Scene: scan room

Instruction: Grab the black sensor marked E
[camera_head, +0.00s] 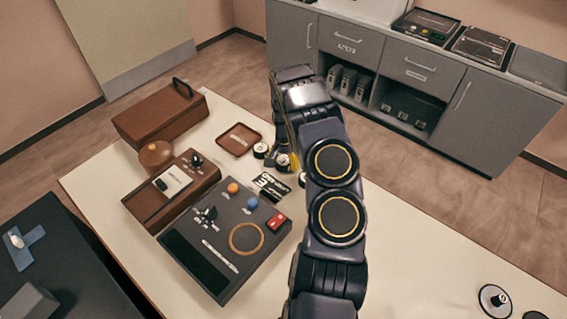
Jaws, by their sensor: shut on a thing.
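My gripper (283,164) is low over the far part of the white table, partly hidden by my own arm. It is shut on what looks like a small round black sensor (282,159) with a pale top. A similar black sensor (261,150) stands just to its left. Part of another dark round piece (302,179) shows to the right, beside my arm. The letters on these pieces are too small to read, so I cannot tell which one is E.
A black-and-white card (271,186) lies in front of the gripper. A brown tray (239,139), a brown case (160,113) and a dark panel (225,241) with knobs stand to the left. Round discs (494,299) lie at the lower right. The table's right part is mostly clear.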

